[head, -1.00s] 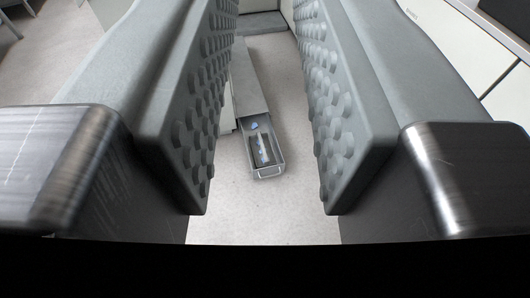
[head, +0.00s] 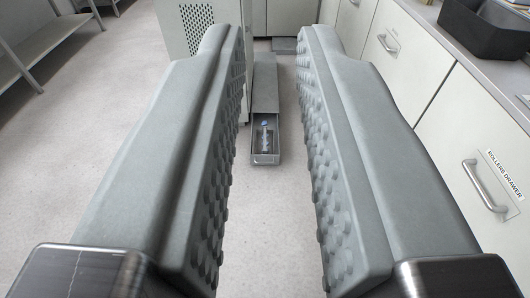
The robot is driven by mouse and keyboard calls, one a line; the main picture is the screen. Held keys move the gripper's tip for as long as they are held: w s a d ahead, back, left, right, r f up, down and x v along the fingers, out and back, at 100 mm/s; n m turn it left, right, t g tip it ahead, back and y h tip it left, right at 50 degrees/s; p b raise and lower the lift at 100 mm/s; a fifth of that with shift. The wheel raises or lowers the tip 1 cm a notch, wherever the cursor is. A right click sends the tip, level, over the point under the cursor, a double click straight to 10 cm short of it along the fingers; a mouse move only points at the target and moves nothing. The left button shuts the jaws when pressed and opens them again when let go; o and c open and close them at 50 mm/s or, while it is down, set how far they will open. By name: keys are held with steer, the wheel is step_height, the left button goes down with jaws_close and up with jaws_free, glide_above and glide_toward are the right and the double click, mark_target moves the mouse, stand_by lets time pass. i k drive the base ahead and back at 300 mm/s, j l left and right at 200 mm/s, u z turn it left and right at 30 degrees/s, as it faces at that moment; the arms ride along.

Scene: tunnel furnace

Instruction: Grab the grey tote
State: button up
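A dark grey, open-topped tote (head: 478,34) stands on the worktop at the upper right, cut off by the picture's right edge. It is apart from my gripper and to the right of it. My gripper (head: 272,42) is open and empty, its two long grey studded fingers spread wide. Between the fingers, farther off and low, is a long narrow grey box (head: 265,97) with an open front section. A small blue and pale thing (head: 265,130) lies in that section; what it is I cannot tell.
Cabinets with handles line the right side, including a labelled rollers drawer (head: 487,183) close to my right finger. A pale cabinet with a perforated panel (head: 198,25) stands behind the left finger. Grey shelving (head: 45,50) is at the far left. The floor (head: 110,125) left of my gripper is clear.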

mark_target(259, 132)
steer(key=i, duration=2.15)
